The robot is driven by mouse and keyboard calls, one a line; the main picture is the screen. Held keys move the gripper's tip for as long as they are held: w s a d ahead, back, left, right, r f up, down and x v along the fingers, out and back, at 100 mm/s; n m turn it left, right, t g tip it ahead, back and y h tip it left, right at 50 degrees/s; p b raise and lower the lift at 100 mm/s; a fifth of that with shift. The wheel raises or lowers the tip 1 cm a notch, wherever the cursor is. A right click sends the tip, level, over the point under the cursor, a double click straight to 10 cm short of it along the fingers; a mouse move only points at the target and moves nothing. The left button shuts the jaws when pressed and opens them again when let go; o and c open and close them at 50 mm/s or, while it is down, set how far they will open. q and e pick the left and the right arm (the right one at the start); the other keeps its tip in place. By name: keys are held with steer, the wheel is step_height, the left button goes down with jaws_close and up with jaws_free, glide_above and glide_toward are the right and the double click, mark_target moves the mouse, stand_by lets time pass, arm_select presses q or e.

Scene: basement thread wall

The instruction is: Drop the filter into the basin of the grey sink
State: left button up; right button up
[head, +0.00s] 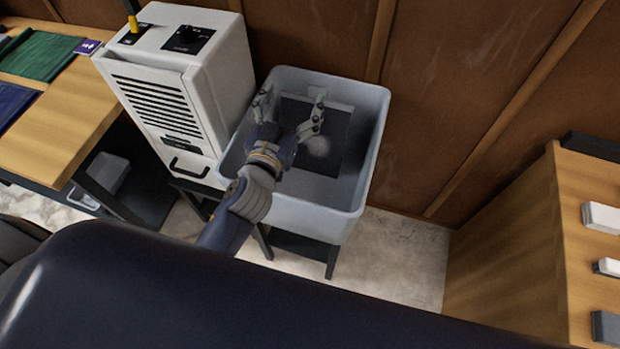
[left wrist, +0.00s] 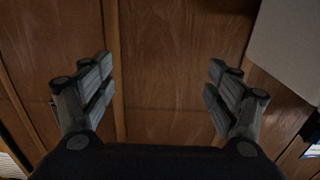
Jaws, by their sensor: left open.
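The grey sink (head: 375,120) stands against the wooden wall, its basin open upward. A dark, flat, square panel with a pale strip along its far edge, which looks like the filter (head: 336,130), lies inside the basin. A pale round spot shows on it; I cannot tell what that is. My left gripper (head: 290,106) is over the basin with its fingers spread wide, and it hides part of the panel. In the left wrist view my left gripper (left wrist: 160,80) is open with nothing between its fingers, facing the wooden wall. My right gripper is not in view.
A white appliance (head: 165,95) with a slatted front stands close left of the sink. A wooden table (head: 75,115) with green and blue cloths is at the far left. A wooden unit (head: 530,235) with small pale blocks stands at the right. Bare floor lies between sink and unit.

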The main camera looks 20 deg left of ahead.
arm_select(q)
steer(key=s, duration=0.8)
steer(key=shift+s+a, duration=0.15)
steer(key=shift+s, duration=0.1)
